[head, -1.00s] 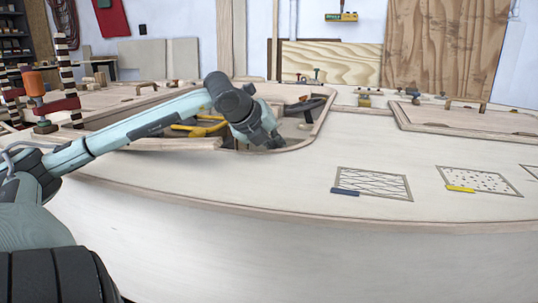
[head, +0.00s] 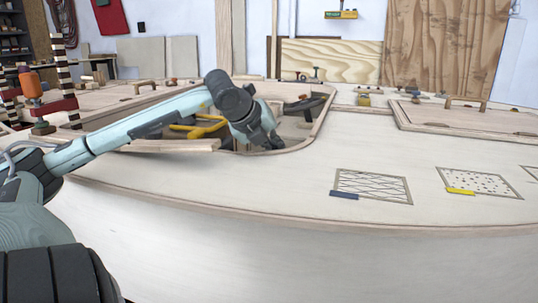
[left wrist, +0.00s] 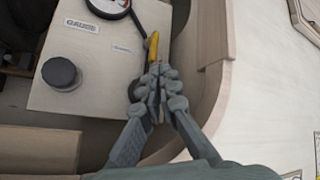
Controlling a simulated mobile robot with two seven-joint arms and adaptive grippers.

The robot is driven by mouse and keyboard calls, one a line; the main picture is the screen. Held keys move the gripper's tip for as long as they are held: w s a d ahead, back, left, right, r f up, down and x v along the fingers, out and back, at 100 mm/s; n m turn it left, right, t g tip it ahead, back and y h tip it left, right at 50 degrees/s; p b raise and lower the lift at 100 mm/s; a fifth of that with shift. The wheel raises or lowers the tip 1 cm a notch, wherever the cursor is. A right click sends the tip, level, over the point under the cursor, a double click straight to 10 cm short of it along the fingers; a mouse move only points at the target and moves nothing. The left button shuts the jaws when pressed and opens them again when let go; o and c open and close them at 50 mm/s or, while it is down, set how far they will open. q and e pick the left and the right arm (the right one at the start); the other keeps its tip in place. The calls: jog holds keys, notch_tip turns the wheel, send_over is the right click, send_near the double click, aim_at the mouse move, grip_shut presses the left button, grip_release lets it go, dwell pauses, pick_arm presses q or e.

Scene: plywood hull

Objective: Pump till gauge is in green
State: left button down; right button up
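In the left wrist view, my left gripper (left wrist: 157,72) has its fingers closed together around a yellow handle (left wrist: 152,45), whose end sticks out past the fingertips. A round gauge (left wrist: 108,7) with a white face and dark rim is cut off by the top edge, so its reading cannot be told. A label reading GAUGE (left wrist: 81,26) lies below it on a pale panel. In the head view, my left gripper (head: 271,140) reaches down into the hull opening, where its fingertips are partly hidden. My right gripper is not in view.
A black knob (left wrist: 61,73) stands on the panel left of my gripper. A raised wooden rim (head: 305,137) borders the opening closely. Yellow tubing (head: 200,128) lies in the opening. The pale deck to the right is mostly clear, with marked patches (head: 372,186).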

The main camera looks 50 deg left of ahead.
pick_arm(q)
jog(key=shift+s+d+f, duration=0.2)
jog(key=shift+d+f, duration=0.15)
jog(key=shift+f, duration=0.25)
jog(key=shift+w+a+r+p, duration=0.1)
jog(key=shift+r+p, duration=1.1)
jog(key=shift+r, duration=2.25)
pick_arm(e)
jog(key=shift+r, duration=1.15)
pick_arm(q)
jog(key=shift+a, duration=0.1)
